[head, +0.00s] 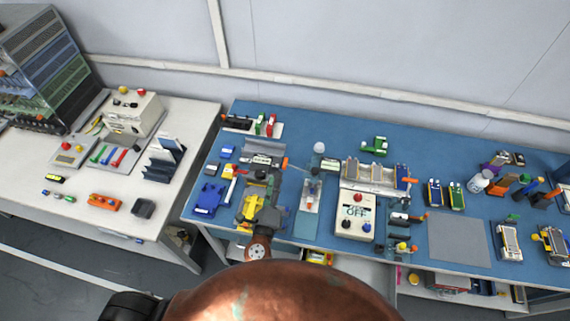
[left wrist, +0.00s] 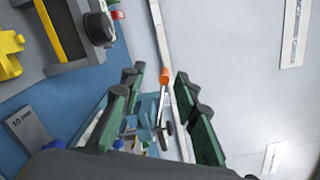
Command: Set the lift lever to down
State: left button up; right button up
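A lever with an orange knob (head: 285,163) stands beside a grey fixture (head: 262,148) at the back left of the blue table. It looks like the lift lever. In the left wrist view its orange knob (left wrist: 164,75) tops a thin metal rod and shows between my fingers. My left gripper (head: 270,180) reaches over the table just in front of it. In the left wrist view the green-padded fingers (left wrist: 160,88) are apart and hold nothing. Whether the knob lies within their reach in depth is unclear. My right gripper is not in view.
A white control box (head: 355,216) with red and blue knobs stands right of my left gripper. Blue (head: 208,199) and yellow (head: 250,207) parts lie close around the gripper. A grey mat (head: 458,240) at right is clear. A white table (head: 185,215) stands at left.

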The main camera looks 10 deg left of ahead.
aim_at(285, 163)
pick_arm(q)
jog(key=shift+m+h, duration=0.5)
jog(key=shift+m, duration=0.1)
jog(key=w, duration=0.2)
jog(key=w+d, duration=0.1)
jog(key=w, duration=0.2)
jog(key=w+p, duration=0.1)
jog(key=w, duration=0.2)
jog(key=shift+d, duration=0.4)
grip_shut()
